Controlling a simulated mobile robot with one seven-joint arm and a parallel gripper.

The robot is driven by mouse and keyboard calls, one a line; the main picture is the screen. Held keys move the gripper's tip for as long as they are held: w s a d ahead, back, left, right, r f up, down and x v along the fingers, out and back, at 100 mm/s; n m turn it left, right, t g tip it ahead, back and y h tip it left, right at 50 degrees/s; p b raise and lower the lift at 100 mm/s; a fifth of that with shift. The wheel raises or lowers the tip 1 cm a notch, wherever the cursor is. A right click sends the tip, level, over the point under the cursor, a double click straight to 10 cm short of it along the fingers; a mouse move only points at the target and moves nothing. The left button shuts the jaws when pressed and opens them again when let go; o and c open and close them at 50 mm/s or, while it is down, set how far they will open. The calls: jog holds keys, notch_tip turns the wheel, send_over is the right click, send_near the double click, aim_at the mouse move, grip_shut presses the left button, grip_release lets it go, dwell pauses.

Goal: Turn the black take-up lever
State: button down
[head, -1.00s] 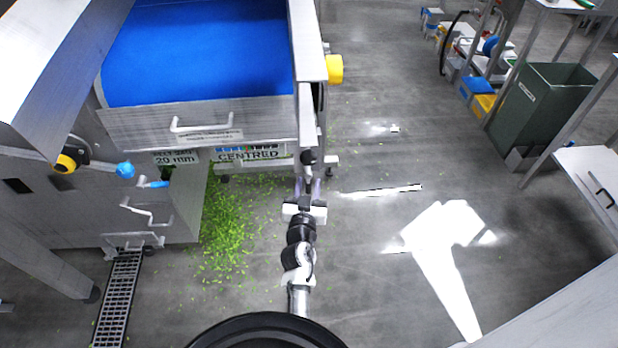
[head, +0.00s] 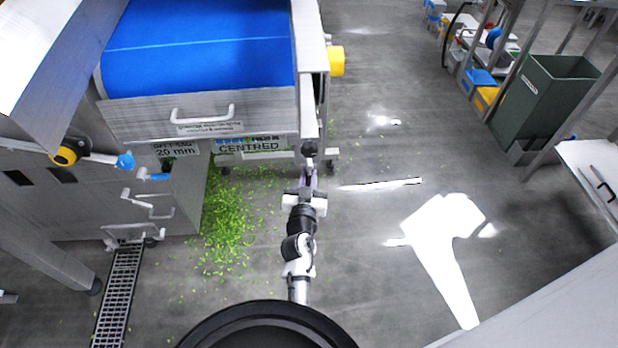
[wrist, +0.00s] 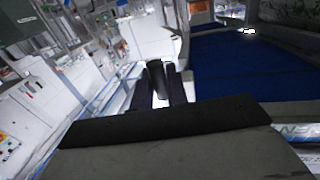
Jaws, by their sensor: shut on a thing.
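The black take-up lever (head: 310,148) shows as a dark knob at the right front corner of the conveyor frame, below the yellow knob. My gripper (head: 309,173) reaches up to it from below. In the wrist view the lever's black grip (wrist: 156,76) stands between the two dark fingers of my gripper (wrist: 158,88), which are shut on it. The lever's lower part and pivot are hidden behind the fingers and the dark gripper body.
The blue belt (head: 200,45) lies left of the lever, with a white handle (head: 202,116) on its front panel. A yellow knob (head: 336,61) juts from the frame's right side. Green scraps (head: 228,215) litter the floor. Open floor lies to the right, before a green bin (head: 550,100).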

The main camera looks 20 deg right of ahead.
jog(key=shift+w+a+r+m+g+y+b, duration=0.15)
jog(key=shift+a+m+b, duration=0.35)
jog(key=shift+m, duration=0.5)
jog(key=shift+w+a+r+m+g+y+b, duration=0.15)
jog(key=shift+a+m+b, duration=0.25)
jog(key=shift+m, duration=0.6)
jog(key=c, duration=1.5)
grip_release()
jog(key=shift+f, duration=0.1)
jog(key=shift+s, duration=0.1)
